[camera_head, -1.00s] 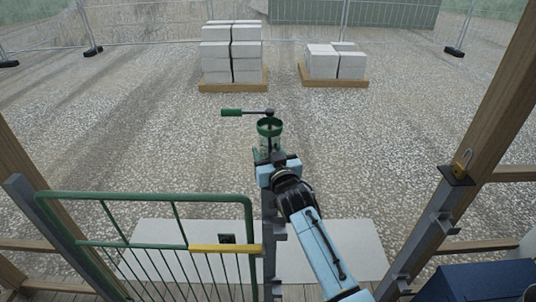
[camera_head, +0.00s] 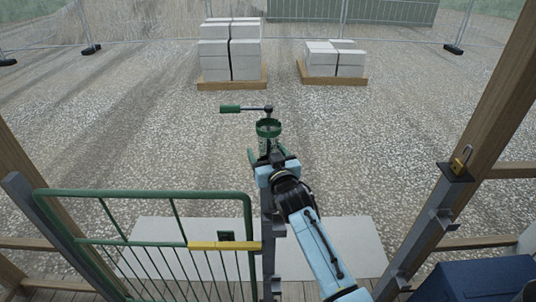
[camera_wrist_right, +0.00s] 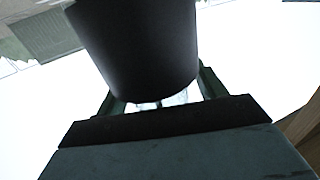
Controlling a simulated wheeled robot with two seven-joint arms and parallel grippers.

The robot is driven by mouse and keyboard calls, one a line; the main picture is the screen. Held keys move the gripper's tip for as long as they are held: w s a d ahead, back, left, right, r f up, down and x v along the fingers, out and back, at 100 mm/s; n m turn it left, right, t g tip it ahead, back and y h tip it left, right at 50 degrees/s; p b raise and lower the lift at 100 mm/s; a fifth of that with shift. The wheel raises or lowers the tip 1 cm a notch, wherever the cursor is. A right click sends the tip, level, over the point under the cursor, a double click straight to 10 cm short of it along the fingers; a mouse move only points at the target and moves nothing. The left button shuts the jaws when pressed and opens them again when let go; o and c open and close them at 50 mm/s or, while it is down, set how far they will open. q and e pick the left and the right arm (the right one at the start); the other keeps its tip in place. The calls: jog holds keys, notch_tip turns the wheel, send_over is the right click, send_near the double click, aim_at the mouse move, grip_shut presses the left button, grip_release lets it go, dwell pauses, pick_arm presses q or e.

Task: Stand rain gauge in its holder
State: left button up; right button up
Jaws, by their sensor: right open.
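The rain gauge (camera_head: 264,147) appears as a clear tube below a green ring-shaped top (camera_head: 268,127), standing about upright at the post beyond the gate. I cannot clearly tell the gauge's rim from its holder there. My right gripper (camera_head: 270,156) reaches over the gate post to the tube, open, with a green finger on each side. In the right wrist view a dark cylinder (camera_wrist_right: 140,45) fills the upper middle, and a little clear material (camera_wrist_right: 180,97) shows below it between the fingers. How the tube's lower end sits is hidden by my gripper. My left gripper is out of view.
A thin bar with a green handle-like end (camera_head: 230,109) sticks out left near the ring. A green gate (camera_head: 150,193) with a yellow band (camera_head: 224,246) stands at the left.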

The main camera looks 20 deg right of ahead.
jog(key=shift+r, duration=0.2)
jog(key=shift+s+r, duration=0.1)
jog(key=shift+s, duration=0.1)
jog(key=s, duration=1.1)
jog(key=shift+s+d, duration=0.2)
jog(key=shift+s, duration=0.15)
